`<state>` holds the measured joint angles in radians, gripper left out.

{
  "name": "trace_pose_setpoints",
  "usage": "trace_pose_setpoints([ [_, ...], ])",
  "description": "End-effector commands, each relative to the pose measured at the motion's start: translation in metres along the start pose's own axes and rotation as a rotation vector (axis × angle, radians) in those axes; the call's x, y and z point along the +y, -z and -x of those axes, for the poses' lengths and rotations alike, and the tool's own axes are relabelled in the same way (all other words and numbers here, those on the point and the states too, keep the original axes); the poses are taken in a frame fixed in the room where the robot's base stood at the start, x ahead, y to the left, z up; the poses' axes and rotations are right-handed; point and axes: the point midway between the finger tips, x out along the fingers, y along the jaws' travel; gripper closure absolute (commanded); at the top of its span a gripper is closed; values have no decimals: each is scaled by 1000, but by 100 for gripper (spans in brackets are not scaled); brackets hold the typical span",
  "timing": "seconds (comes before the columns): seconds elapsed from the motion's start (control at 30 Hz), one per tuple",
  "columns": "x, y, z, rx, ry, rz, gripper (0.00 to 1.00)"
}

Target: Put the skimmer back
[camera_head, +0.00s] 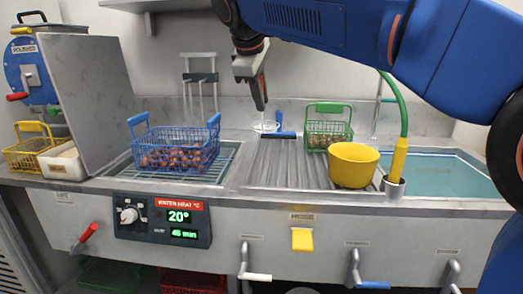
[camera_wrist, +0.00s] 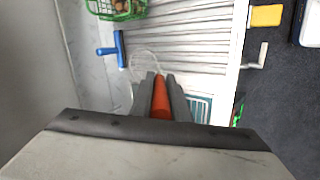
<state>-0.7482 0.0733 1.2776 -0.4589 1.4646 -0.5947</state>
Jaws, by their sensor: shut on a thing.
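My gripper (camera_head: 260,103) is shut on the skimmer, above the back of the ribbed drainboard. In the wrist view, the skimmer's orange-red handle (camera_wrist: 160,98) lies between the fingers of my gripper (camera_wrist: 161,82). Its pale, see-through round head (camera_wrist: 145,61) extends beyond the fingertips. In the head view, the round head (camera_head: 266,126) shows just below the fingers, and the handle is mostly hidden by the gripper. I cannot tell whether the head touches the surface.
A blue-handled tool (camera_head: 281,133) lies close beside the skimmer head. A green basket (camera_head: 329,126), yellow bowl (camera_head: 354,164) and green hose (camera_head: 402,115) are to the right. A blue basket of chestnuts (camera_head: 177,150) and a metal rack (camera_head: 200,78) are left.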

Motion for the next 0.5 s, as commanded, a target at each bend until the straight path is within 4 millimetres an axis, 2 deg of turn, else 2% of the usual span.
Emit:
trace_pose_setpoints([
  [0.2, -20, -2, -31, -2, 2, 2, 100],
  [0.5, -34, -2, -54, -1, 1, 2, 100],
])
